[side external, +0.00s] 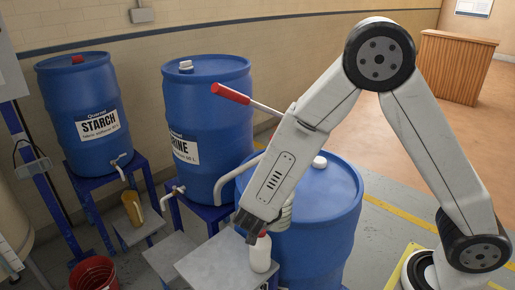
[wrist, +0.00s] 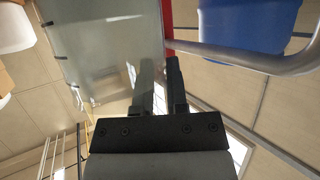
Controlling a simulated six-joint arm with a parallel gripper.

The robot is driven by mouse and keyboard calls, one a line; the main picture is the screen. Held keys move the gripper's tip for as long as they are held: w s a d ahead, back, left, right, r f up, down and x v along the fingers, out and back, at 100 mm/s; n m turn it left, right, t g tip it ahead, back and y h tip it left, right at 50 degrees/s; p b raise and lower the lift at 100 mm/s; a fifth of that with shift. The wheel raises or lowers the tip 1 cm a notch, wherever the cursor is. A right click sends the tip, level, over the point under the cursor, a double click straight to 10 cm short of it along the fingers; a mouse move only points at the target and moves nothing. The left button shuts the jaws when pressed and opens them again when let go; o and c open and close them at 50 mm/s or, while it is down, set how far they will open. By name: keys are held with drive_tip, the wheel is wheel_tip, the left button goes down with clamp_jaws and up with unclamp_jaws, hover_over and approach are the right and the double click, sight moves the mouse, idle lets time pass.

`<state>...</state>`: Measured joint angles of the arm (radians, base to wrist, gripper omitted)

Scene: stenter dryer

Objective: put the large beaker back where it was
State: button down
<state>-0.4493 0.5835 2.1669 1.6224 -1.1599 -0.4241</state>
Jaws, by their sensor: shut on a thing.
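My gripper (side external: 246,232) points down above the grey metal platform in the side view. Its dark fingers also show in the wrist view (wrist: 160,90), close together. A large greyish see-through shape (wrist: 105,45) with dark marks along its left edge reaches the fingers there. It appears to be the large beaker, with the fingers shut on its edge. In the side view I cannot make out the beaker; my gripper and arm may hide it.
A white bottle with a red cap (side external: 260,255) stands beside my fingertips on the grey platform (side external: 208,262). An amber jug (side external: 132,208) stands below the starch drum's tap (side external: 120,165). Blue drums (side external: 205,110) crowd the area. A red bucket (side external: 93,272) is at lower left.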

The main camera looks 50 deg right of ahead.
drive_tip(key=w+d+f, duration=0.2)
drive_tip(key=d, duration=0.7)
drive_tip(key=w+d+f, duration=0.2)
drive_tip(key=d, duration=0.6)
drive_tip(key=s+d+r, duration=0.1)
drive_tip(key=s+d, duration=0.1)
drive_tip(key=d, duration=0.5)
drive_tip(key=s+d+r, duration=0.2)
drive_tip(key=s+d, duration=0.1)
drive_tip(key=d, duration=0.4)
drive_tip(key=shift+d+r+n+t+y, duration=0.25)
drive_tip(key=shift+d+n+t+y, duration=0.05)
drive_tip(key=shift+d+n, duration=0.1)
drive_tip(key=shift+s, duration=0.1)
drive_tip(key=shift+f, duration=2.25)
drive_tip(key=shift+f, duration=0.1)
drive_tip(key=shift+f, duration=1.7)
drive_tip(key=shift+f, duration=0.1)
